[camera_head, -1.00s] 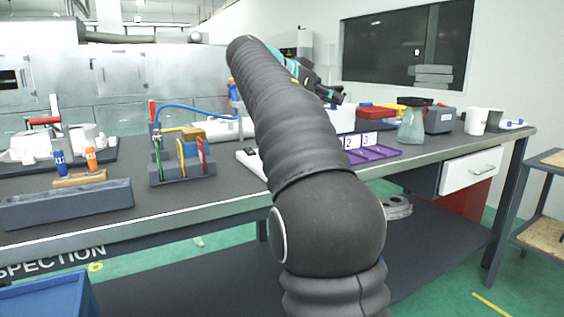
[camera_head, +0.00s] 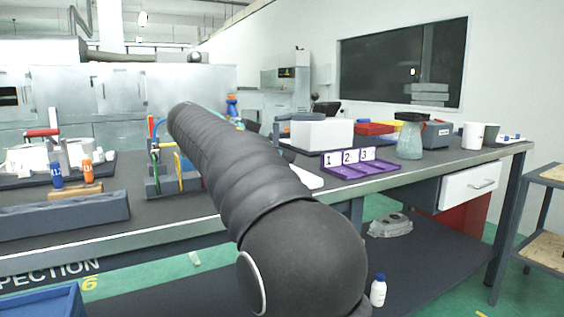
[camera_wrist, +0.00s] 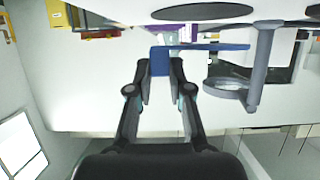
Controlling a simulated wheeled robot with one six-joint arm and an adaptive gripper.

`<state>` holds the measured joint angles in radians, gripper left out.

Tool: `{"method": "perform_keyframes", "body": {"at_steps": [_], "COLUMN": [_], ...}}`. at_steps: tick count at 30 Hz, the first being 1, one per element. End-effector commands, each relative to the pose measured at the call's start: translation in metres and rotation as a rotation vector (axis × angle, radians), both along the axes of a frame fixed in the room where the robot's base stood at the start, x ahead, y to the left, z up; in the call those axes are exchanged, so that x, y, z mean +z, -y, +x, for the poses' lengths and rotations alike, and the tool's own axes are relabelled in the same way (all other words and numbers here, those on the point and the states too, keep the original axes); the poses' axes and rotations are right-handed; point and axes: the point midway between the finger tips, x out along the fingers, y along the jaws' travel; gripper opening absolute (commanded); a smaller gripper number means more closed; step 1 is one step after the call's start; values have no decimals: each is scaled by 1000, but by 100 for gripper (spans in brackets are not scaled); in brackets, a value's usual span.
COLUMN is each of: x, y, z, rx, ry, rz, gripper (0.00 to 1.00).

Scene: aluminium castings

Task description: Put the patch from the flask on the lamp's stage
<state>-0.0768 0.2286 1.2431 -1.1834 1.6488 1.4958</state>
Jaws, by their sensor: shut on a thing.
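In the wrist view my gripper (camera_wrist: 161,78) is shut on a small flat blue piece (camera_wrist: 161,62), which shows between its fingertips. A longer blue strip (camera_wrist: 215,47) reaches to the right behind it; I cannot tell whether the two are joined. A grey ring on a post (camera_wrist: 226,90) stands right of the fingers, apart from them; it may be part of the lamp, but I cannot tell. In the head view a clear flask (camera_head: 410,142) with a dark top stands on the bench at right. There my arm hides the gripper.
A purple tray (camera_head: 362,167) with cards marked 1, 2 and 3 lies left of the flask. A white box (camera_head: 321,134) stands behind it. A rack (camera_head: 176,180) and a long grey block (camera_head: 62,217) are at left. Cups (camera_head: 472,135) stand at the far right.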

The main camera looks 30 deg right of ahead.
Motion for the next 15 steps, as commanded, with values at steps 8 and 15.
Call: {"method": "perform_keyframes", "body": {"at_steps": [8, 15], "x": [-11, -15], "y": [0, 0], "z": [0, 0], "rx": [0, 0], "ry": [1, 1], "rz": [0, 0], "gripper": [0, 0]}}
